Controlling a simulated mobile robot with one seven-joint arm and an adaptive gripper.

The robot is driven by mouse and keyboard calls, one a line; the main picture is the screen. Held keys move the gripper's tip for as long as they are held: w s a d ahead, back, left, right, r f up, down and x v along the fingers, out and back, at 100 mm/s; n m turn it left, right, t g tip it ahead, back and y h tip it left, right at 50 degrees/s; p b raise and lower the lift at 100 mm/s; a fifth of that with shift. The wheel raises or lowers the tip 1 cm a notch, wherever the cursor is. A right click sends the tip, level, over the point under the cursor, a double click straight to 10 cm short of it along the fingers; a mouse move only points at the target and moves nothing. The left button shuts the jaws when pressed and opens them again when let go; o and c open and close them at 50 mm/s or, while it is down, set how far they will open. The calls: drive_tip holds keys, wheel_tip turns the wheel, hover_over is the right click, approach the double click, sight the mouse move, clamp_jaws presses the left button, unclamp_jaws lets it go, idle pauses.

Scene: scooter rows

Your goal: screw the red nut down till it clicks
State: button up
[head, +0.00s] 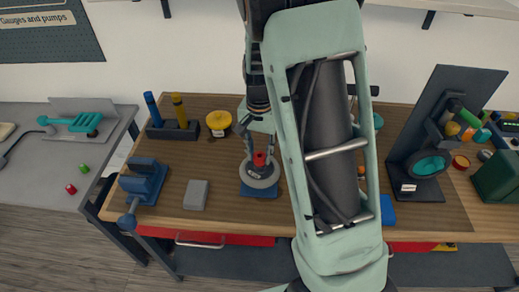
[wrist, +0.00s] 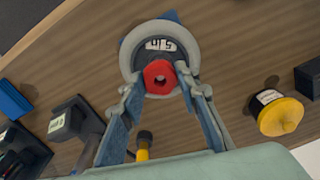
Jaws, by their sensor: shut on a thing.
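My gripper also shows in the head view (head: 257,143). The thread under the nut is hidden, so I cannot tell how low it sits.
A blue vise (head: 146,180) and grey block (head: 196,195) stand left on the wooden bench. Behind are a peg block (head: 172,132) and yellow-capped item (head: 218,119). A dark stand (head: 408,150) is right. A small red piece (head: 70,188) lies on the left bench.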

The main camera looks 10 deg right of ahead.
sight(260, 158)
drive_tip(key=m, duration=0.3)
drive_tip(key=shift+w+d+r, duration=0.1)
drive_tip(key=shift+w, duration=0.05)
drive_tip(key=o, duration=1.2)
wheel_tip(260, 158, up, 12)
